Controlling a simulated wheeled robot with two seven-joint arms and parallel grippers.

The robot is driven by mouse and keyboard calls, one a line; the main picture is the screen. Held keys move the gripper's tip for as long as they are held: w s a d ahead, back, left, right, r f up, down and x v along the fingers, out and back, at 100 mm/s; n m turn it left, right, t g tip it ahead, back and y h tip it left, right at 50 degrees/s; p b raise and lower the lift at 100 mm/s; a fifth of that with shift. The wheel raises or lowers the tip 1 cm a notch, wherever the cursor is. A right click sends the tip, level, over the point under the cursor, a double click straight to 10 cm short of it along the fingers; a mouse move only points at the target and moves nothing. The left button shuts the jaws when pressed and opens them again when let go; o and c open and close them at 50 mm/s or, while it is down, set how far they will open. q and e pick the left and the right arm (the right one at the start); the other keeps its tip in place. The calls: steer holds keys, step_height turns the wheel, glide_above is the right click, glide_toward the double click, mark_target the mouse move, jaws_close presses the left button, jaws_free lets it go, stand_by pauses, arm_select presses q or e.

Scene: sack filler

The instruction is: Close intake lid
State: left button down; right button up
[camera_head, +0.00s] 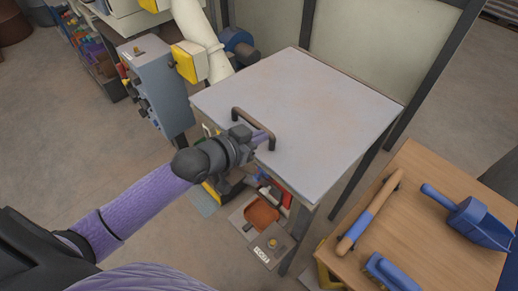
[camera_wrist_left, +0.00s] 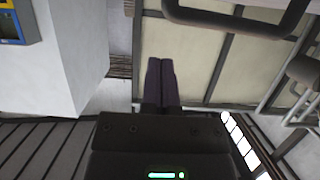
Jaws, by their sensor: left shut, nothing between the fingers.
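The intake lid appears to be the broad pale grey panel (camera_head: 300,105) in the middle of the head view. It looks roughly flat; I cannot tell whether it is fully seated. A dark bar handle (camera_head: 253,127) stands on it near its left edge. My left gripper (camera_head: 266,137) is shut and empty, its fingertips close to the near end of the handle. Whether they touch it is unclear. In the left wrist view, the shut fingers (camera_wrist_left: 160,72) point up the picture, below and left of a dark curved bar (camera_wrist_left: 240,24). My right gripper is out of view.
A wooden table (camera_head: 425,225) at the right holds a blue scoop (camera_head: 480,222) and a tool with a wooden and blue handle (camera_head: 370,212). A grey control box (camera_head: 153,85) stands left of the panel. A red-brown tray (camera_head: 262,215) lies below. Bare floor shows at the left.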

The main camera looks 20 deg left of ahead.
arm_select(q)
steer(key=shift+w+d+f+b, duration=0.15)
steer(key=shift+f+b, duration=0.5)
steer(key=shift+f, duration=1.5)
